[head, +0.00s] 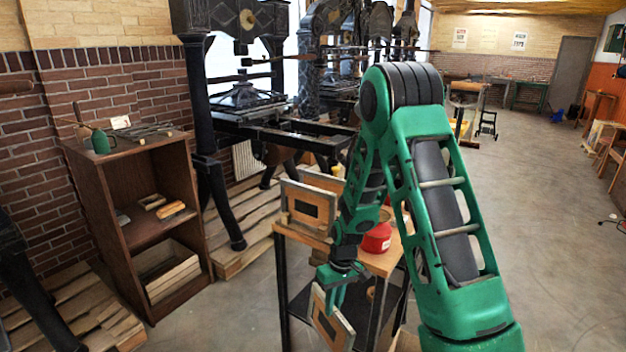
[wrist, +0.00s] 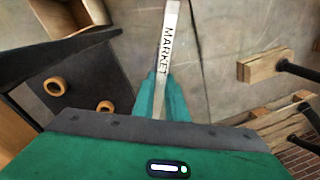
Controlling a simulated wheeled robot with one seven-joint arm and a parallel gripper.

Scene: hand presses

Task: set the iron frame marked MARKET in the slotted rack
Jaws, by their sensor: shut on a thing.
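My gripper (head: 334,286) is shut on the top of an iron frame (head: 333,327), which hangs tilted in front of the small table in the head view. In the wrist view my gripper (wrist: 161,98) pinches the frame's pale edge bar (wrist: 167,45), which reads MARKET. On the table's left back part, two similar frames, a near one (head: 307,206) and a far one (head: 322,181), stand upright, apparently in the slotted rack. The rack's slots are hidden or too small to make out.
The small wooden table (head: 384,263) has a dark lower shelf (head: 299,306) and holds a red object (head: 377,238). A brown shelf unit (head: 186,288) stands left. Black hand presses (head: 250,95) stand behind. Open floor (head: 540,230) lies to the right.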

